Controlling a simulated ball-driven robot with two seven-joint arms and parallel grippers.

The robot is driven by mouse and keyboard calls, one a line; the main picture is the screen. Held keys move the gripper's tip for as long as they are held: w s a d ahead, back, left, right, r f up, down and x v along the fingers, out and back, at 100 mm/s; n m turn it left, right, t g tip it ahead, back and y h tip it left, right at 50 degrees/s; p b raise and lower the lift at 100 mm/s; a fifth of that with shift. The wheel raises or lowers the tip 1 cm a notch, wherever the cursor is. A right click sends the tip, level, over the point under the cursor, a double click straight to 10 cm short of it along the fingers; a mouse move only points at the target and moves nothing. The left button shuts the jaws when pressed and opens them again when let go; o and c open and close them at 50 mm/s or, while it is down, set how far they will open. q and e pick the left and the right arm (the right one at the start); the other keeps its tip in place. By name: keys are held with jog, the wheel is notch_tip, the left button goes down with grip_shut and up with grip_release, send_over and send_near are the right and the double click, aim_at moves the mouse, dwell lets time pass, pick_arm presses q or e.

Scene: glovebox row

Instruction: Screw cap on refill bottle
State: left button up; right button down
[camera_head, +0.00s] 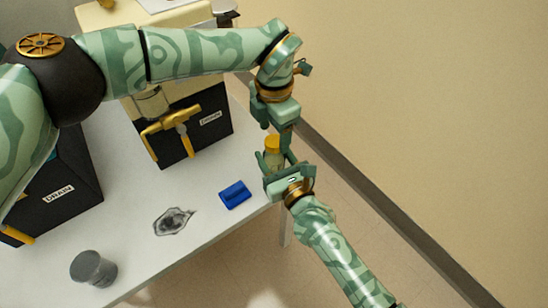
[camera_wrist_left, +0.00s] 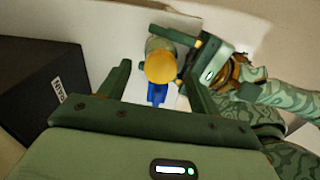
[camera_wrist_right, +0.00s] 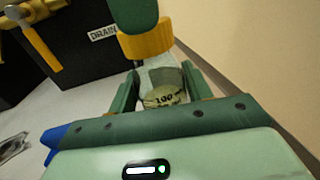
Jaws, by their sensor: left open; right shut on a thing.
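My left gripper (camera_head: 286,122) is open just above the cap, pointing down. In the left wrist view the cap shows between its spread fingers. One left finger partly hides the cap in the right wrist view.
The white table (camera_head: 135,225) holds a blue block (camera_head: 235,194), a dark stain-like patch (camera_head: 172,221) and a grey cup (camera_head: 93,268). Black drain boxes with yellow taps (camera_head: 170,122) stand behind. The beige wall (camera_head: 430,110) is right; the floor beside the table is clear.

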pick_arm(q)
notch_tip(320, 180, up, 10)
dwell(0.3)
pick_arm(e)
jog(key=c, duration=0.6)
grip_release()
jog(key=shift+o, duration=0.2)
jog(key=shift+s+d+r+p, duration=0.1)
jog(key=shift+s+d+p, duration=0.25)
jog(key=shift+s, duration=0.15)
pick_arm(q)
notch_tip(320, 180, up, 9)
jog(key=s+p, duration=0.1)
jog(key=p, duration=0.3)
jog(key=shift+s+t, duration=0.15)
jog(key=shift+t, duration=0.25)
pick_arm(e)
jog(key=v, duration=1.5)
pick_arm(q)
jog(key=shift+p, duration=0.3)
